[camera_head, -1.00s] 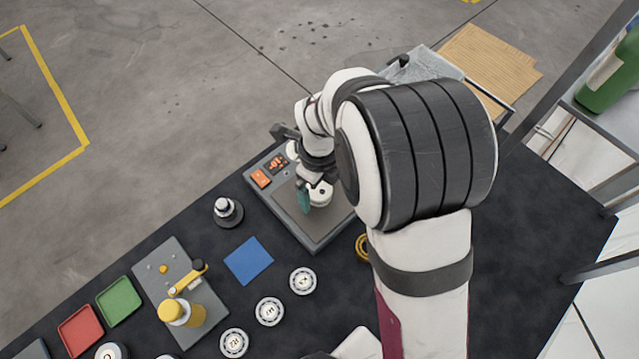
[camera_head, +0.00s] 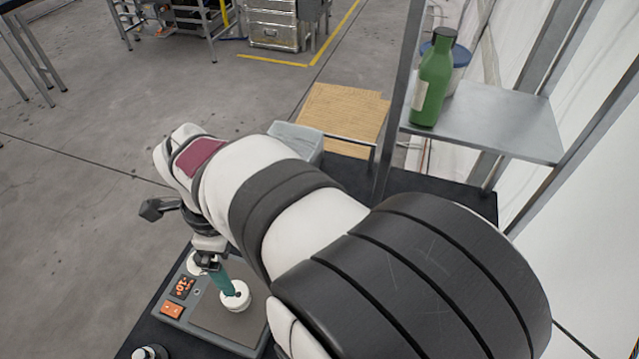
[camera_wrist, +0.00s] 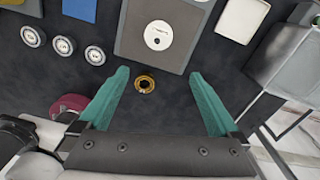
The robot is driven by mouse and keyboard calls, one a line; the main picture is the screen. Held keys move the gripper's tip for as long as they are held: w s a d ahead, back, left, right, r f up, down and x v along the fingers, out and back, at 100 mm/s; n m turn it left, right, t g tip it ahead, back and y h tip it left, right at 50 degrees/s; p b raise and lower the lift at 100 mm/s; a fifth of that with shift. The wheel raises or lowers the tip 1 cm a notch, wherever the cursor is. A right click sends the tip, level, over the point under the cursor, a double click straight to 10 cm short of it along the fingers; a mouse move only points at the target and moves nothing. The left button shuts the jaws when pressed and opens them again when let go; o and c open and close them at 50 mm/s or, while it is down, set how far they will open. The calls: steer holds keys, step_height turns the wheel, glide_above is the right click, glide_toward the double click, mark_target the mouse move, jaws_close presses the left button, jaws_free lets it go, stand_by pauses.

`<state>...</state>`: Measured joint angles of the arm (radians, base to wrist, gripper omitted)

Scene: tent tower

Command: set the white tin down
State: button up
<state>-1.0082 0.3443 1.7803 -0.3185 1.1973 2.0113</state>
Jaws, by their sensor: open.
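The white tin (camera_head: 235,296) sits on the flat plate of a grey device (camera_head: 213,321) with an orange display. In the wrist view the tin (camera_wrist: 158,35) shows from above as a white disc on the plate (camera_wrist: 129,40). My gripper (camera_wrist: 160,75) is open, its two teal fingers wide apart with nothing between them at the tips. The tin lies beyond the fingertips in that view. In the head view one teal finger (camera_head: 222,280) overlaps the tin's upper edge; I cannot tell whether it touches.
A gold ring (camera_wrist: 145,84) lies near the fingertips. A grey bin (camera_head: 298,141) stands behind my arm. A shelf (camera_head: 500,125) at the right carries a green bottle (camera_head: 433,80).

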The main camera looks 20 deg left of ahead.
steer(key=s+d+r+n+y, duration=0.1)
steer(key=d+r+n, duration=0.2)
steer(key=d, duration=0.9)
steer(key=d+r+n, duration=0.2)
steer(key=d+n, duration=0.1)
steer(key=d, duration=0.9)
steer(key=s+d+f+n, duration=0.1)
steer(key=s+d+n, duration=0.2)
steer(key=s+d, duration=0.2)
steer(key=shift+s+f+n+y, duration=0.35)
steer(key=shift+s+n+y, duration=0.05)
steer(key=shift+s, duration=0.35)
